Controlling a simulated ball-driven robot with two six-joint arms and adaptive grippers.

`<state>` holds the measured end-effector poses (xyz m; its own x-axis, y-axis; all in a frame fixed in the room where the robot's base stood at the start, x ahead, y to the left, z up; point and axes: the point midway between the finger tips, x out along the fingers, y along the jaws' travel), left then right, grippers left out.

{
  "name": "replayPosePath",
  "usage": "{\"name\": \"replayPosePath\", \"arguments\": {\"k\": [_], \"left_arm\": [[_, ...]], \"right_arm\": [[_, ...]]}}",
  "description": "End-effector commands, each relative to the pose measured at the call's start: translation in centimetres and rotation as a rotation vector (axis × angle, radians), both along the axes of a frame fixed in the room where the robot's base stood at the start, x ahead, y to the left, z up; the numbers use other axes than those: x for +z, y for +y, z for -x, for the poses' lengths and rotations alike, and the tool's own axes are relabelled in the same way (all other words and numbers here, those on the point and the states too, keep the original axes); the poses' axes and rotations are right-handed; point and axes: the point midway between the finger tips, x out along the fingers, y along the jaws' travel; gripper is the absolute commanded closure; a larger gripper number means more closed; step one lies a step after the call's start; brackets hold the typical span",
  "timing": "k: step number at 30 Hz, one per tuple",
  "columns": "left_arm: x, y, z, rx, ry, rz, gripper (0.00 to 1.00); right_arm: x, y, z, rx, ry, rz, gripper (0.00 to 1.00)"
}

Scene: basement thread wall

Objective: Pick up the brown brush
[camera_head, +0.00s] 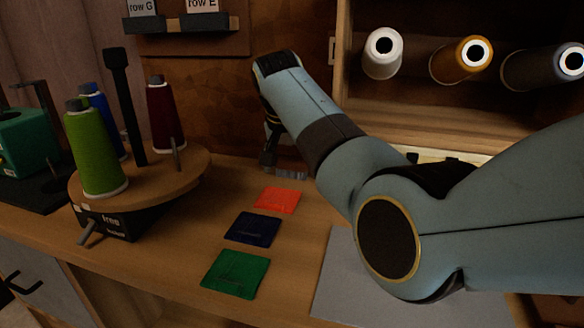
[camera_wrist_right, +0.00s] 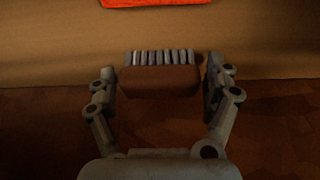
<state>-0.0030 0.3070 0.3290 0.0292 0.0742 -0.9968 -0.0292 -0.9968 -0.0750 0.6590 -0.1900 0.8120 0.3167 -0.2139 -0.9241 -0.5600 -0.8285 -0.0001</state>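The brown brush (camera_wrist_right: 160,82) shows in the right wrist view, with a brown body and a row of pale grey bristles along its upper edge. My right gripper (camera_wrist_right: 161,75) has its fingers spread on either side of the brush, with a narrow gap showing at each end. It looks open around the brush, not closed on it. In the head view my right gripper (camera_head: 283,165) points down at the back of the bench by the wall, partly hidden behind my own arm. The brush cannot be made out clearly there. My left gripper is not in view.
Orange (camera_head: 277,200), navy (camera_head: 252,229) and green (camera_head: 236,274) squares lie on the bench (camera_head: 180,245). A round stand (camera_head: 150,190) with thread cones is at left. A grey mat (camera_head: 335,290) lies at front right. A shelf (camera_head: 440,105) with cones is at upper right.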

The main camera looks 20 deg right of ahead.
Motion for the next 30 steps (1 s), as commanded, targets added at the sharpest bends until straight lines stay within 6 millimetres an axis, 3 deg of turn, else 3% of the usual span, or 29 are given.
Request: {"name": "replayPosePath", "arguments": {"k": [2, 9, 22, 30], "left_arm": [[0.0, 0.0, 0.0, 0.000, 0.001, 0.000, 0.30], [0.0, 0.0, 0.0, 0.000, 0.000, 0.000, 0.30], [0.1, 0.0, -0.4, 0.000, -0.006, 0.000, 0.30], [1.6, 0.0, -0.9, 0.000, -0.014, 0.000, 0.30]], "right_arm": [[0.0, 0.0, 0.0, 0.000, 0.000, 0.000, 0.28], [0.0, 0.0, 0.0, 0.000, 0.000, 0.000, 0.60], [0.5, 0.0, 0.0, 0.000, -0.001, 0.000, 0.60], [5.8, 0.1, -0.1, 0.001, -0.006, -0.001, 0.60]]}}
